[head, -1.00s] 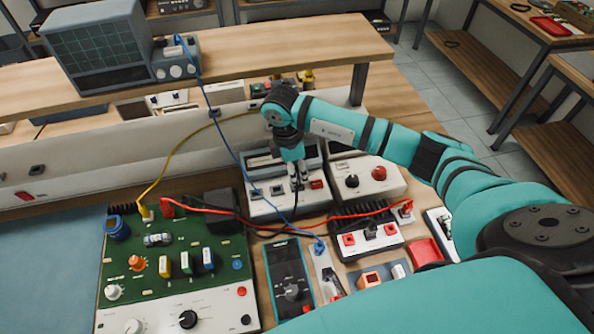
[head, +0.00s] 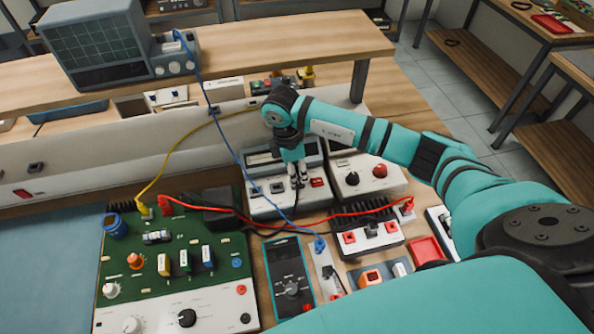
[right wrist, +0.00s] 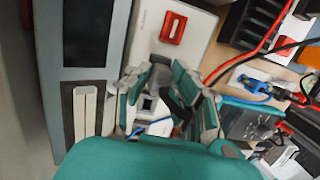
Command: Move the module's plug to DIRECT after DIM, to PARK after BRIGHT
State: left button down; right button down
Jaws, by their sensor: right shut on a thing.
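My right gripper (head: 298,181) points down over the front of a white module (head: 262,208) with a grey top and dark display. It is shut on a black plug, which is mostly hidden by the fingers in the head view. The right wrist view shows the plug (right wrist: 181,105) between the fingers, with a black cable leading away. Dark square sockets (head: 277,187) lie left of the fingers, and a red switch (head: 317,182) lies to the right. I cannot tell whether the plug is seated or lifted. No DIM, BRIGHT, DIRECT or PARK lettering is readable. My left gripper is not in view.
A white box with a red knob (head: 380,171) stands right of the module. A green circuit board (head: 150,245) and a multimeter (head: 288,270) lie in front. Red, yellow and blue (head: 232,150) leads cross the bench. A shelf (head: 280,50) with an oscilloscope stands behind.

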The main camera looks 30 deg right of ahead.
jog(key=shift+f, duration=0.35)
dwell(0.3)
jog(key=c, duration=1.1)
grip_release()
jog(key=shift+r, duration=0.1)
notch_tip(320, 180, up, 17)
jog(key=w+a+p, duration=0.1)
jog(key=p, duration=0.3)
jog(key=shift+a, duration=0.2)
jog(key=shift+f, duration=0.2)
